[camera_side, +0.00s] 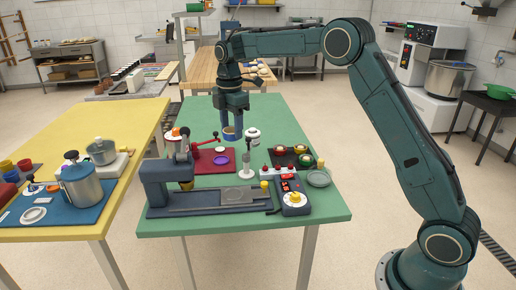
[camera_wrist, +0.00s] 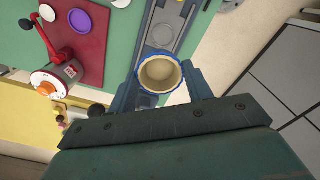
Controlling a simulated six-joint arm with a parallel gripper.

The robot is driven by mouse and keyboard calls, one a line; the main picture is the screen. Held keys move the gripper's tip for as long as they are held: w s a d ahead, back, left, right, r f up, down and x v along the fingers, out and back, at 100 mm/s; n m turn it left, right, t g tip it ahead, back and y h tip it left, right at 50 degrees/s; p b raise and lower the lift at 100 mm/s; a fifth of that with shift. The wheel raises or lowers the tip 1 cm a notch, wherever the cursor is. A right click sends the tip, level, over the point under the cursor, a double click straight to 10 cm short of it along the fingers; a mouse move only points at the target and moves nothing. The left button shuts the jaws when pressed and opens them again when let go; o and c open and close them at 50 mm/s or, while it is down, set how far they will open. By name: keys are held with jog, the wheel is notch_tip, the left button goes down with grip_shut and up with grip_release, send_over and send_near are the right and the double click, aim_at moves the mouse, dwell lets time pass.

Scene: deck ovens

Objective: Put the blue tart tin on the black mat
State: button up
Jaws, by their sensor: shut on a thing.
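My gripper (camera_side: 232,130) is shut on the blue tart tin (camera_side: 232,134) and holds it above the green table. In the wrist view the tin (camera_wrist: 160,72) is between the two fingers (camera_wrist: 164,90), with a blue fluted rim and a cream inside. I do not make out the mat in the wrist view.
A red mat (camera_side: 201,168) with a purple disc (camera_side: 221,159) lies near the gripper. A red lever device (camera_wrist: 50,78) stands beside it.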

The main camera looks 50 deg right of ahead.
jog(key=w+d+m, duration=0.1)
jog(key=d+m, duration=0.4)
jog(key=d, duration=0.7)
jog(key=m, duration=0.6)
send_over(284, 165)
jog(key=f, duration=0.2)
jog(key=shift+w+d+r, duration=0.1)
jog(key=shift+d+r, duration=0.1)
jog(key=shift+r, duration=0.05)
jog(key=shift+f, duration=0.1)
notch_tip(284, 165, down, 20)
jog(key=shift+r, duration=0.15)
jog(key=o, duration=1.1)
jog(key=shift+f, duration=0.2)
jog(key=shift+c, duration=0.2)
jog(key=shift+r, duration=0.1)
